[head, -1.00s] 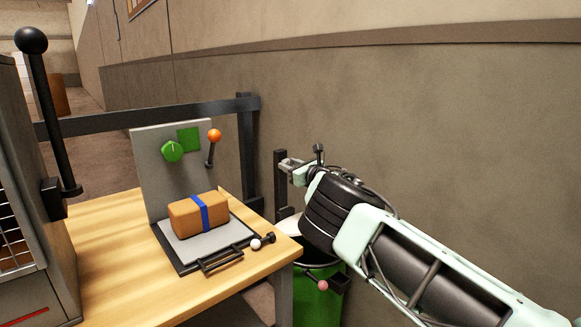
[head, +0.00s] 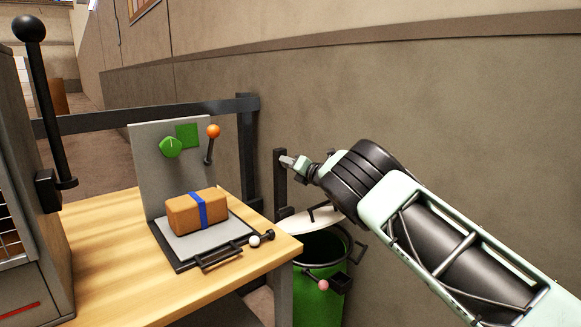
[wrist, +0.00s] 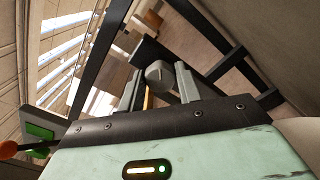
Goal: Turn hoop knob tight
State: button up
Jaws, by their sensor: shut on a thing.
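A grey knob (wrist: 158,74) sits between the two fingers of my gripper (wrist: 160,86) in the wrist view. My gripper is shut on it. In the head view my gripper (head: 301,165) reaches left to the top of a dark post (head: 281,185), where a small grey piece shows at the fingertips. The fingers and wrist hide most of the knob there, so I cannot tell how tight it is. Below stands a green bin (head: 312,300) with a pale lid or hoop piece (head: 297,222) at its top, partly behind my arm.
A wooden table (head: 105,235) at left carries a brown ream with a blue band (head: 184,213) on a grey plate, before a panel (head: 150,150) with a green knob and an orange-tipped lever. A dark rail (head: 170,113) and wall stand behind. A pink-tipped lever (head: 323,285) is by the bin.

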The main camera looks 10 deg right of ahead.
jog(key=shift+m, duration=4)
jog(key=o, duration=1)
jog(key=v, duration=1.7)
jog(key=shift+s+d, duration=0.15)
jog(key=shift+s, duration=0.05)
